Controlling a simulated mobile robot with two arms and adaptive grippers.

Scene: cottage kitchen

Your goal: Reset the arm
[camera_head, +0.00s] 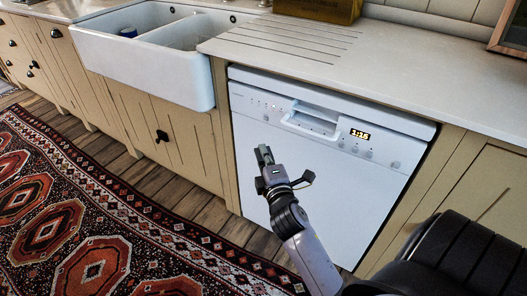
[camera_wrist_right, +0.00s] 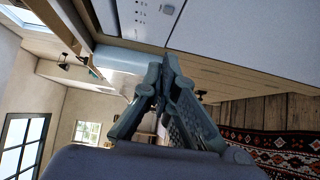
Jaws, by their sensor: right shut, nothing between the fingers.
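My right gripper (camera_head: 264,155) is shut and empty in the head view. It is held up in front of the white dishwasher (camera_head: 257,163), and I cannot tell from this view how far it is from the door. Its fingers also show closed together in the right wrist view (camera_wrist_right: 164,82). The dishwasher door is closed, and its display reads 1:15. The dishwasher also shows at the top of the right wrist view (camera_wrist_right: 235,45). My left gripper is in neither view.
A white sink (camera_head: 150,68) is set in the counter at the upper left. The pale counter (camera_head: 420,75) runs along the top, with a wooden block (camera_head: 318,8) at the back. A patterned red rug (camera_head: 60,215) lies on the wooden floor at the left.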

